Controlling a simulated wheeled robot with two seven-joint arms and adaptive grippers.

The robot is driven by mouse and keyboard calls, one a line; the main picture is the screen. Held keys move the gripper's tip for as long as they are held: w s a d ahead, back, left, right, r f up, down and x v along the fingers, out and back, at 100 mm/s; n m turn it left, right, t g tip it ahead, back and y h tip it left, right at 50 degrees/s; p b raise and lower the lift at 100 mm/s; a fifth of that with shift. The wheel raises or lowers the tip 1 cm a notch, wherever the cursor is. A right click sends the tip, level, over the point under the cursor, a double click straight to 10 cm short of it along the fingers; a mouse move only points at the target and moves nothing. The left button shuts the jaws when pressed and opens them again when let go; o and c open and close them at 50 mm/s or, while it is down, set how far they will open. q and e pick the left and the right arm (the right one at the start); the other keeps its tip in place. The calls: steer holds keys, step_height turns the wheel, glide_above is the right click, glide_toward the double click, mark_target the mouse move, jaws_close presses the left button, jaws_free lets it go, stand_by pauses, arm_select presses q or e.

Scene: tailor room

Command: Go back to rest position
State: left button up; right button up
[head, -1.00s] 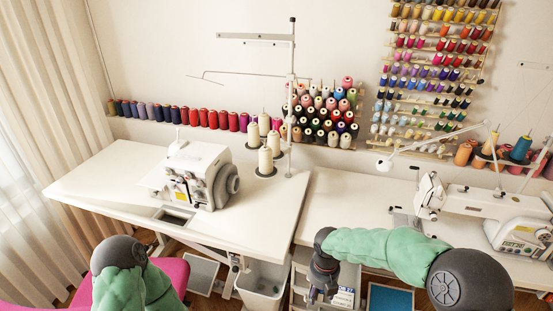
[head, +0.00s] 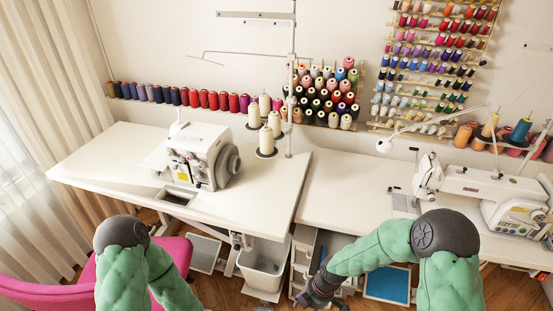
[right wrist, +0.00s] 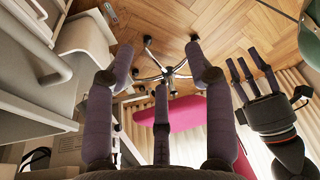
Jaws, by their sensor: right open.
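My right gripper (head: 322,290) hangs low in front of the tables' front edge, above the floor, in the head view. In the right wrist view its dark fingers (right wrist: 160,70) are spread apart with nothing between them. My left gripper is out of the head view; only its green arm (head: 125,275) shows at the lower left. The left gripper (right wrist: 250,75) shows at the right of the right wrist view, its fingers extended and apart, empty.
A white table (head: 260,195) bears a serger (head: 200,155); a second table (head: 340,200) bears a sewing machine (head: 505,195). A pink chair (head: 50,290) stands by my left arm. A white bin (head: 263,265) and drawers (head: 303,250) are near my right gripper.

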steer(key=s+f+m, duration=0.4)
steer(key=s+m, duration=0.2)
steer(key=m, duration=0.4)
steer(key=s+f+m+y, duration=0.1)
steer(key=s+f+m, duration=0.3)
steer(key=m, duration=0.7)
steer(key=shift+s+d+f+t+p, duration=0.15)
steer(key=shift+s+t+p, duration=0.2)
steer(key=shift+s, duration=0.85)
